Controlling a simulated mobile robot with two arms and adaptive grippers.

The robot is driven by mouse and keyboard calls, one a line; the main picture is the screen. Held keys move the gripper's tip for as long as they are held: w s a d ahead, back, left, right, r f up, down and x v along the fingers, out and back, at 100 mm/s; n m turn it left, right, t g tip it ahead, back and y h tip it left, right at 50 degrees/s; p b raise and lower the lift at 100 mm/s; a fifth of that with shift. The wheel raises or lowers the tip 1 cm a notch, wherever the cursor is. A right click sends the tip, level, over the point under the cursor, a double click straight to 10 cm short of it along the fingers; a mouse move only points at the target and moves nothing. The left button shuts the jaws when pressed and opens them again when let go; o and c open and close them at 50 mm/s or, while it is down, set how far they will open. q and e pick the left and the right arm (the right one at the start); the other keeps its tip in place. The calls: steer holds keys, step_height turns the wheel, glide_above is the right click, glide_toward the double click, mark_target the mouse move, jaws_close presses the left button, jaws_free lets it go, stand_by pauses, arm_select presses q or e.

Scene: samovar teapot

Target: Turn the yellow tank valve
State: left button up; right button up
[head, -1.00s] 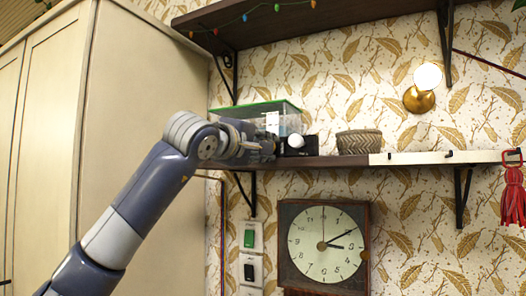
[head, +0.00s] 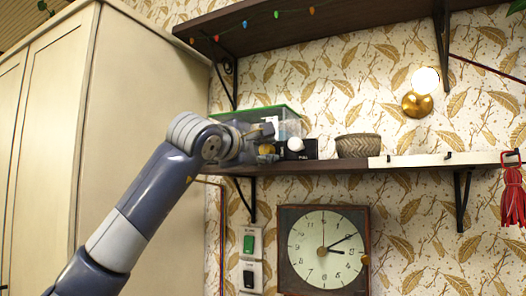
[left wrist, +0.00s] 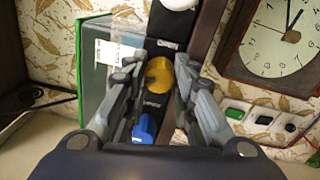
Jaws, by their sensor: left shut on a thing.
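The yellow tank valve (left wrist: 158,74) is a round yellow knob on a black block, seen between my left gripper's fingertips in the left wrist view. A small patch of the yellow valve (head: 266,149) shows at the gripper in the head view. My left gripper (left wrist: 160,88) is shut on it, one finger on each side. In the head view my left gripper (head: 258,150) is at the left end of the shelf, partly hiding the tank. The clear tank (left wrist: 115,62) with a green edge stands beside the valves. My right gripper is out of view.
A blue valve (left wrist: 144,128) and a white valve (head: 295,143) flank the yellow one. A woven bowl (head: 358,146) stands further right on the shelf (head: 335,165). A clock (head: 323,248) and switches (head: 250,258) are below; a tall cabinet (head: 140,95) is left.

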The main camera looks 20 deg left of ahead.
arm_select(q)
steer(key=shift+f, duration=0.1)
steer(key=o, duration=1.1)
steer(key=s, duration=0.8)
steer(key=s+a, duration=0.1)
steer(key=s, duration=0.3)
steer(key=shift+f, duration=0.3)
steer(key=shift+w+d, duration=0.15)
